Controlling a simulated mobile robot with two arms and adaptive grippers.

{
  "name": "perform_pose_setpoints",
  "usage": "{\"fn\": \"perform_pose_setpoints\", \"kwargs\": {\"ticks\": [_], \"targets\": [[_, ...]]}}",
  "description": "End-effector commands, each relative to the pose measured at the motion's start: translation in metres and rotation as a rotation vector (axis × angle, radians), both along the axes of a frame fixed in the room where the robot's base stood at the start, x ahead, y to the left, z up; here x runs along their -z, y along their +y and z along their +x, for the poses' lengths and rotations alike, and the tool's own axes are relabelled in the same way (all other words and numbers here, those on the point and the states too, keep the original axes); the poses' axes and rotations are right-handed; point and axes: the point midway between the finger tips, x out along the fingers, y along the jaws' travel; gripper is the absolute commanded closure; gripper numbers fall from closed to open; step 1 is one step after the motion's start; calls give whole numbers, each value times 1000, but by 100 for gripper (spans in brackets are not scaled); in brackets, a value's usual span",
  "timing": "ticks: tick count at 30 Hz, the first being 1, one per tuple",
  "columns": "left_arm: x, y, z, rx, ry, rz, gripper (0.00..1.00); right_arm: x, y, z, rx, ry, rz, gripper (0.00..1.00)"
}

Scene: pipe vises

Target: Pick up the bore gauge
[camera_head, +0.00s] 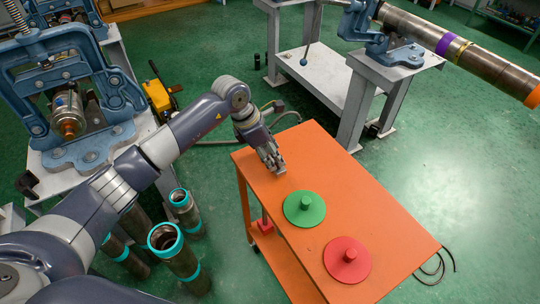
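An orange cart (393,240) stands at the centre right. A green disc with a central knob (304,208) lies on its top, and a red disc with a similar knob (347,260) lies closer to the near end. These look like gauges, but I cannot tell whether either is the bore gauge. My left gripper (273,161) points down over the far left part of the cart top, beyond the green disc and apart from both discs. Its fingers are small and close together, so their opening and anything between them cannot be made out. My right gripper is not in view.
Several pipes with teal ends (174,252) stand on the green floor left of the cart. A blue pipe vise (75,90) is at the left. Another vise (385,40) holds a long pipe (480,62) at the upper right. Floor right of the cart is mostly clear.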

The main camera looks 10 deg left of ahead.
Motion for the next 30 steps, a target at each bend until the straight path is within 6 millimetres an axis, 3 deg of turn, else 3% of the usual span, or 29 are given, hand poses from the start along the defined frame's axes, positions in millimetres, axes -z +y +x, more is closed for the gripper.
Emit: {"fn": "perform_pose_setpoints", "kwargs": {"ticks": [6, 15, 21, 30], "targets": [[27, -9, 5, 0, 2, -2, 56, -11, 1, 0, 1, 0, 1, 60], [33, -10, 6, -1, 1, -2, 56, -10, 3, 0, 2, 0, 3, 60], [32, -10, 6, -1, 1, -2, 100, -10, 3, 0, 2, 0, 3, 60], [30, -10, 7, 0, -3, -3, 100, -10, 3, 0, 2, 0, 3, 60]]}}
